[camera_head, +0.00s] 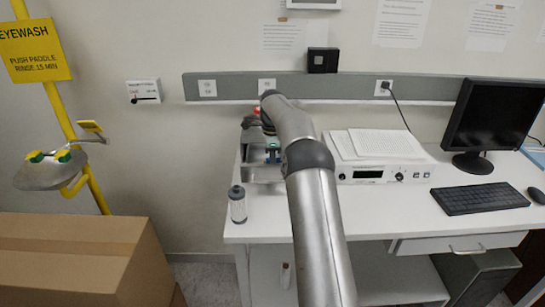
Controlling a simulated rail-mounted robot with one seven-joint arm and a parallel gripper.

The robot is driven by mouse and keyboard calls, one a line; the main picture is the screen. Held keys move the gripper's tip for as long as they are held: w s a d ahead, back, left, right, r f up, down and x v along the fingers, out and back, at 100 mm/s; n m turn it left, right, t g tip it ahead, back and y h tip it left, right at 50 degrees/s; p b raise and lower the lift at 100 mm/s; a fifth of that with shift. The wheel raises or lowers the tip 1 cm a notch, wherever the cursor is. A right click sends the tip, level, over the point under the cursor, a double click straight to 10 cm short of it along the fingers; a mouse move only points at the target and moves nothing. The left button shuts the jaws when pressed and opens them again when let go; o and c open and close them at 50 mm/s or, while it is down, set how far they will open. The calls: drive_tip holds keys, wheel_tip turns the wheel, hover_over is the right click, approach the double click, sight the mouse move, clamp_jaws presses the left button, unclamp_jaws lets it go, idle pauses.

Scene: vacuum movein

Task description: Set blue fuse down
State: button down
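My gripper (272,152) is small and partly hidden behind my own wrist and forearm. A small blue-teal patch (272,146) shows at the gripper, just above the tray. I cannot tell whether it is the blue fuse or part of the gripper. Whether the fingers are open or shut, and whether anything touches the tray, is too small to see.
A grey-and-white cylinder (238,205) stands at the bench's front left. A white instrument box (379,172) with papers (377,143) on top is right of my arm. A keyboard (474,198) and monitor (494,115) stand farther right. A red-topped item (257,110) is behind my wrist.

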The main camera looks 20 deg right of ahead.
drive_tip(key=shift+f, duration=0.2)
drive_tip(key=c, duration=1.3)
unclamp_jaws()
wheel_tip(320, 180, up, 12)
drive_tip(key=p, duration=0.2)
drive_tip(key=s+a+r+n, duration=0.5)
drive_tip(key=a+r+n, duration=0.1)
drive_tip(key=a+r, duration=0.15)
drive_tip(key=s+a+n, duration=0.6)
drive_tip(key=s+a, duration=0.1)
drive_tip(key=s, duration=0.6)
drive_tip(key=s+a+f+n, duration=0.2)
drive_tip(key=s+f+n, duration=0.1)
drive_tip(key=s, duration=0.5)
drive_tip(key=s+a+f+n+t, duration=0.1)
drive_tip(key=s+f+n, duration=0.3)
drive_tip(key=s, duration=0.5)
drive_tip(key=s+a+f+n, duration=0.2)
drive_tip(key=s+f+n, duration=0.1)
drive_tip(key=s, duration=0.6)
drive_tip(key=shift+s+a+f, duration=0.2)
drive_tip(key=shift+a+f, duration=0.1)
drive_tip(key=shift+f, duration=0.55)
